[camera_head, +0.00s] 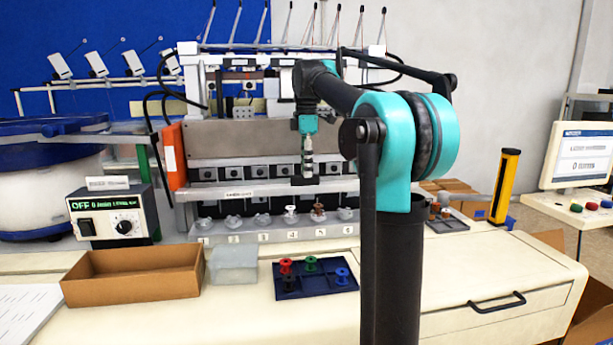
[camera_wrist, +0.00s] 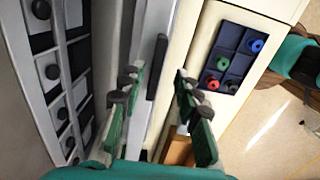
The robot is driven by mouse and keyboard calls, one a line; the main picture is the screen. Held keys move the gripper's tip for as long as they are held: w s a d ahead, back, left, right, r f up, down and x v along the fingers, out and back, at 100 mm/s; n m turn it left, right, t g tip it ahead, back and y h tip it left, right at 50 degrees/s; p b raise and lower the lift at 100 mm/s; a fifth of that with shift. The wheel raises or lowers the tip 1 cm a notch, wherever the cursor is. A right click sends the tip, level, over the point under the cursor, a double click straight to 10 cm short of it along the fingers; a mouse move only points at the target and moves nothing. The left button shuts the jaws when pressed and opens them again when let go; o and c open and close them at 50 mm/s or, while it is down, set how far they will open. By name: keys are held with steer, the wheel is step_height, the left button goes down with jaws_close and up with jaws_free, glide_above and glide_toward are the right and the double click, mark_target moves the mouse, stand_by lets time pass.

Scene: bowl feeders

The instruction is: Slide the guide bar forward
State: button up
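The guide bar (camera_head: 262,190) is a long pale grey bar across the front of the sewing-type machine, with a small label on its face. A black handle-like piece (camera_head: 303,181) shows near its middle, just below my gripper (camera_head: 307,165). In the wrist view my gripper (camera_wrist: 157,82) has its two green fingers with dark pads spread apart, with nothing held between them. The black piece (camera_wrist: 157,65) lies in line with the gap between the fingers. I cannot tell whether either finger touches it.
Several numbered bobbin seats (camera_head: 290,228) lie in front of the bar. A blue tray (camera_head: 318,292) with coloured spools, a clear box (camera_head: 234,264) and an open cardboard box (camera_head: 130,275) stand on the worktop. An orange side block (camera_head: 174,158) flanks the machine. A yellow post (camera_head: 505,186) stands right.

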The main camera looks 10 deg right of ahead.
step_height(320, 180, up, 9)
steer(key=shift+f, duration=0.15)
stand_by(0.4)
